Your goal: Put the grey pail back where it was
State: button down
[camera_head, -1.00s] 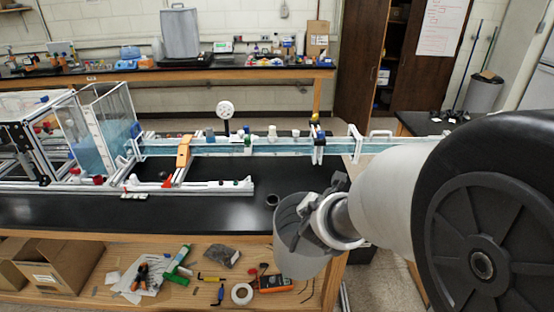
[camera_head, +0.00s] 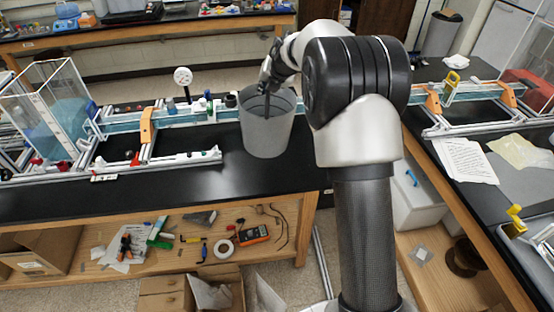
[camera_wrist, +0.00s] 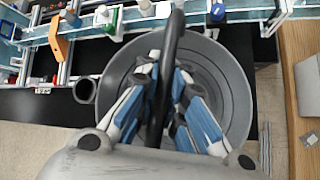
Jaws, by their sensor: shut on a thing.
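The grey pail (camera_head: 267,133) is upright over the right part of the black bench top in the head view. I cannot tell whether its base touches the bench. My gripper (camera_head: 269,75) is above the pail's mouth. In the wrist view the gripper (camera_wrist: 165,100) has its blue-and-white fingers closed around the pail's dark handle (camera_wrist: 173,45), which runs between them. The pail's open mouth (camera_wrist: 232,85) lies below the fingers and its inside looks empty. My arm stands to the right of the pail and hides part of the bench behind it.
A clear channel (camera_head: 185,114) on a white frame runs just behind the pail, with small items on it. A dark cup (camera_wrist: 84,90) stands left of the pail in the wrist view. Bare black bench (camera_head: 170,187) lies to the front left. A lower wooden shelf (camera_head: 180,270) holds tools.

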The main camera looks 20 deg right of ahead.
jog(key=w+d+r+n+g+p, duration=0.1)
jog(key=w+d+r+n+p, duration=0.1)
jog(key=w+d+r+p, duration=0.1)
jog(key=shift+w+d+r+y+p, duration=0.25)
jog(key=shift+w+d+y+p, duration=0.15)
jog(key=shift+d+p, duration=0.4)
jog(key=b, duration=0.4)
send_near(261, 114)
jog(key=w+d+f, duration=0.1)
jog(key=f, duration=0.2)
jog(key=w+d+f, duration=0.1)
jog(key=f, duration=0.2)
jog(key=w+d+f, duration=0.1)
jog(key=f, duration=0.2)
jog(key=shift+w+d+f, duration=0.1)
jog(key=shift+w+d, duration=0.05)
jog(key=shift+w, duration=0.1)
jog(key=shift+f, duration=0.15)
jog(key=c, duration=1.7)
grip_release()
